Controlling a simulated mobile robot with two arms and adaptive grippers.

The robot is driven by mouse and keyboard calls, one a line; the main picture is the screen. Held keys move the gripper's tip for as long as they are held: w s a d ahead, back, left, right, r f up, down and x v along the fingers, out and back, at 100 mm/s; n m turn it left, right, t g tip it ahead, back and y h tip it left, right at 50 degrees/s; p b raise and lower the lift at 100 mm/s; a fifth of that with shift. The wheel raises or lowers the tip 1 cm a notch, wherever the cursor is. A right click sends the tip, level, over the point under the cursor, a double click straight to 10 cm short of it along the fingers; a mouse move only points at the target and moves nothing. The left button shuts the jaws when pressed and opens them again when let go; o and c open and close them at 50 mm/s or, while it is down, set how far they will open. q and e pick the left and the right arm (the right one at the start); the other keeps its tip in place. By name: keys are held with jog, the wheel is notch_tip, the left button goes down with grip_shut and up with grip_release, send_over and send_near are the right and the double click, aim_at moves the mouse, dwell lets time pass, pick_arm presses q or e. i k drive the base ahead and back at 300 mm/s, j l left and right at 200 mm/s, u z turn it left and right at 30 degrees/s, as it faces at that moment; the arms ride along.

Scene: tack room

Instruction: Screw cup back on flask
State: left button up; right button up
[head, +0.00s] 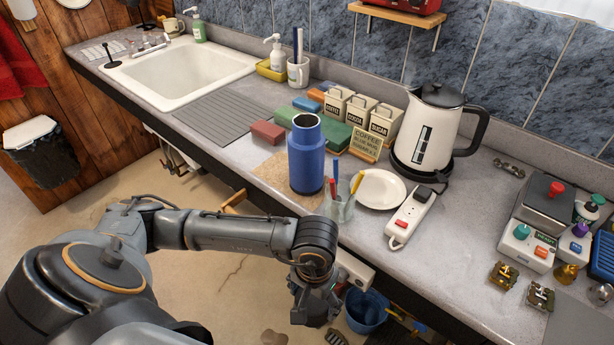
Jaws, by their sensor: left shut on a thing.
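The blue flask (306,163) stands upright on a tan mat (272,176) on the counter. Its top is uncovered and shows a dark opening. My left gripper (316,312) hangs low in front of the counter edge, below and nearer than the flask, fingers pointing down. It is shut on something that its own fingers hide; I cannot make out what. I see no flask cup standing on the counter. My right gripper is not in view.
A glass with pens (340,203), a white plate (380,189) and a power strip (411,217) crowd the flask's right side. A red block (267,132) and a green block (336,134) lie behind it. A kettle (428,130) stands farther right. A blue bucket (366,311) is on the floor.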

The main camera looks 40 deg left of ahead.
aim_at(306, 164)
jog(key=k+j+z, duration=0.1)
jog(key=j, duration=0.3)
jog(key=k+j+z, duration=0.1)
jog(key=j, duration=0.3)
jog(key=k+j+z, duration=0.1)
jog(key=j, duration=0.3)
jog(key=k+j+z, duration=0.1)
jog(key=j, duration=0.25)
jog(key=k+j+z, duration=0.1)
jog(key=j, duration=0.3)
jog(key=k+j+z, duration=0.1)
jog(key=j, duration=0.25)
jog(key=k+j+z, duration=0.1)
jog(key=k+j, duration=0.15)
jog(key=j, duration=0.05)
